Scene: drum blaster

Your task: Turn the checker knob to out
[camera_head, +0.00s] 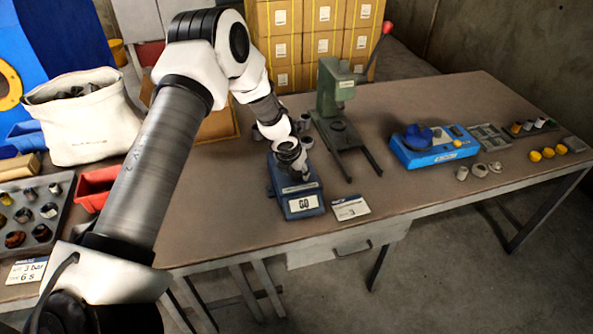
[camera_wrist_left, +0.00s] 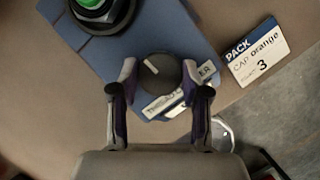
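The blue checker (camera_head: 303,202) stands near the table's front edge, with a display reading GO. My left gripper (camera_head: 289,158) reaches down over it and hides the knob in the head view. In the left wrist view the dark round knob (camera_wrist_left: 160,72) has a white pointer mark toward the upper left. The fingers of my left gripper (camera_wrist_left: 159,75) stand apart, one on each side of the knob. They look open with narrow gaps; contact is hard to tell. A label (camera_wrist_left: 168,103) beside the knob is partly covered. My right gripper is not in view.
A card reading 3 (camera_head: 350,207) lies right of the checker. A green press (camera_head: 335,100) stands behind it. A black-ringed green part (camera_wrist_left: 98,10) sits on the checker's far end. A blue device (camera_head: 432,147) is further right. A red bin (camera_head: 95,187) is left.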

